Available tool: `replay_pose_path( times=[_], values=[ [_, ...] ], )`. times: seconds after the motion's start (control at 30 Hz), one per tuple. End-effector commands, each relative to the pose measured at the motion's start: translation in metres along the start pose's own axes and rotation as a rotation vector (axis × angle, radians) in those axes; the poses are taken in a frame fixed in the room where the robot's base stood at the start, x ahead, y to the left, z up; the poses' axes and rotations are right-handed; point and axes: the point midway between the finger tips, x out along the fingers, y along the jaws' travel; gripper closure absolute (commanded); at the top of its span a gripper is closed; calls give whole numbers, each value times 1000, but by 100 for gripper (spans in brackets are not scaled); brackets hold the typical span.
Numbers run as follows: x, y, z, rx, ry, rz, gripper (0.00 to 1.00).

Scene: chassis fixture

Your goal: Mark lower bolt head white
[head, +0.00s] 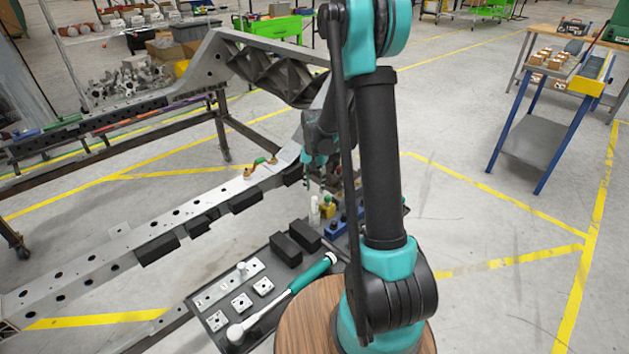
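The long grey chassis rail (90,265) runs from the lower left to the upper middle, with a row of dark holes along it. I cannot pick out a lower bolt head on it for certain. My gripper (313,183) points down over the far end of the tray, partly hidden by my arm, too small to tell open or shut.
A round wooden top (297,325) is in front. A blue-legged workbench (540,155) stands right; the floor between is clear.

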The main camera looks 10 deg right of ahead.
Motion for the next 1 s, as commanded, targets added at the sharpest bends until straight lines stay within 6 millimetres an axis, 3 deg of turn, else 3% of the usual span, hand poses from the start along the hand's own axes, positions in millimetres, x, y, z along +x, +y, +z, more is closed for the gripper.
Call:
replay_pose_path(
  times=[0.5, 1.0],
  values=[
    [65, 0, 0, -1, 0, 0, 65],
    [77, 0, 0, -1, 0, 0, 65]
  ],
)
